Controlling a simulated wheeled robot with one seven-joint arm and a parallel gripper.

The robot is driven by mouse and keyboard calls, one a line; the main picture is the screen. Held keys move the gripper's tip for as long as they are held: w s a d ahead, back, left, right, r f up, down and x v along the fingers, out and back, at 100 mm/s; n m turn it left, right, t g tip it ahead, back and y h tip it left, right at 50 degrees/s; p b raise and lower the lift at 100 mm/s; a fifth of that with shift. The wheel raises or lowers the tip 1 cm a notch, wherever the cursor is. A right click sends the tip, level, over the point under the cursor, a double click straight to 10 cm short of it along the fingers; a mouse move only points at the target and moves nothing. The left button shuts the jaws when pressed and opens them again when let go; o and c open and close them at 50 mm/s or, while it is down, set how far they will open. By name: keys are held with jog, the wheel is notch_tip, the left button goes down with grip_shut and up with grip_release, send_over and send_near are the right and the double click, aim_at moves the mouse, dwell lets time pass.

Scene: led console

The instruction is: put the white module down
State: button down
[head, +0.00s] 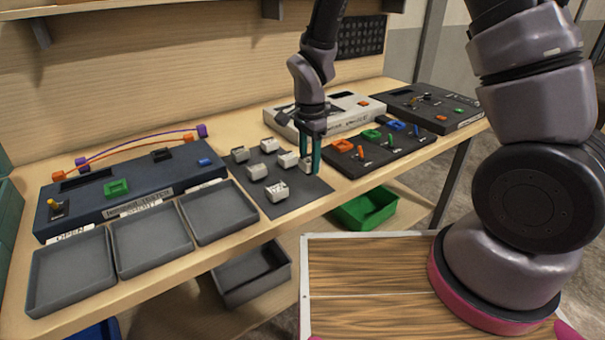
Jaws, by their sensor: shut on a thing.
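My gripper (310,157) points down over the right edge of the dark grey mat (291,209). Its teal fingers are shut on a white module (306,166), partly hidden between them. The module is at or just above the mat; I cannot tell whether it touches. Several other white modules stand on the mat to the left, among them one at the front (277,192) and one close beside the gripper (288,160).
A blue console (130,190) and grey trays (152,240) fill the left of the bench. A black panel with coloured parts (385,150) lies close right of the gripper. A pale console (335,118) stands behind. The mat's front right is bare.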

aim_at(309, 174)
jog(key=shift+f, duration=2.3)
jog(key=shift+f, duration=0.15)
jog(key=shift+c, duration=1.7)
grip_release()
